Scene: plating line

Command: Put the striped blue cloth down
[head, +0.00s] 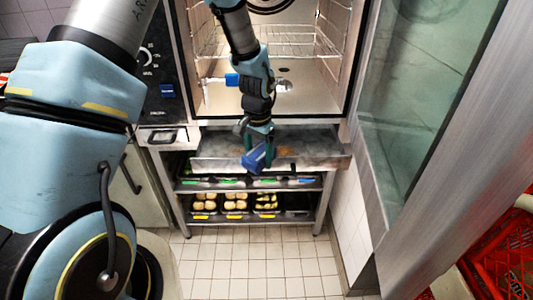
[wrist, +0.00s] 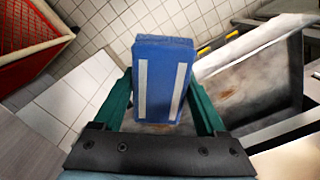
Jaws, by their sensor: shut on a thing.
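The striped blue cloth (wrist: 161,58) is a folded blue block with two white stripes, held between the green fingers of my gripper (wrist: 160,88) in the wrist view. In the head view the cloth (head: 254,160) hangs tilted at the end of my gripper (head: 259,136). It is in front of the open oven, over or just before a stained metal drip tray (head: 222,150) below the oven mouth. I cannot tell whether the cloth touches the tray. The tray also shows behind the cloth in the wrist view (wrist: 245,88).
The oven (head: 345,65) stands open with wire racks (head: 290,40) inside. Its glass door (head: 425,95) swings out at the right. Below, a shelf rack (head: 325,205) holds trays of food. A red crate (head: 505,260) is at lower right. The tiled floor (head: 255,265) in front is clear.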

